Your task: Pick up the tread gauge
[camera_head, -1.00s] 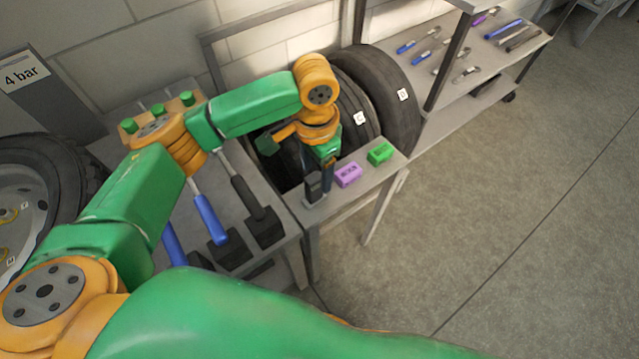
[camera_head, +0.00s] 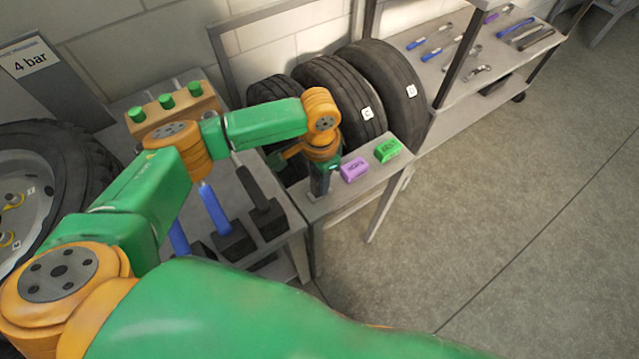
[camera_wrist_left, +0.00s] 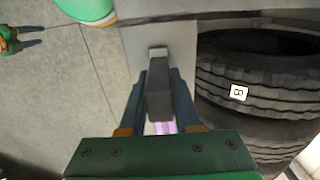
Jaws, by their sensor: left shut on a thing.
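The tread gauge (camera_wrist_left: 158,90), a dark grey upright piece, stands at the near end of a light grey bench top (camera_wrist_left: 178,42). My left gripper (camera_head: 320,185) is down at that end in the head view. In the left wrist view its two blue fingers (camera_wrist_left: 158,88) are closed on both sides of the gauge. The head view mostly hides the gauge behind the gripper. I cannot tell whether its base touches the bench. A small part with dark blue fingers, seemingly my right gripper (camera_wrist_left: 28,44), shows at the wrist view's left edge; its opening is unclear.
A purple block (camera_head: 354,169) and a green block (camera_head: 388,150) lie on the bench beside my gripper. Tyres (camera_head: 385,85) stand behind it. Hammers (camera_head: 230,240) lie on a table to the left. A tool shelf (camera_head: 440,75) stands beyond; open floor is right.

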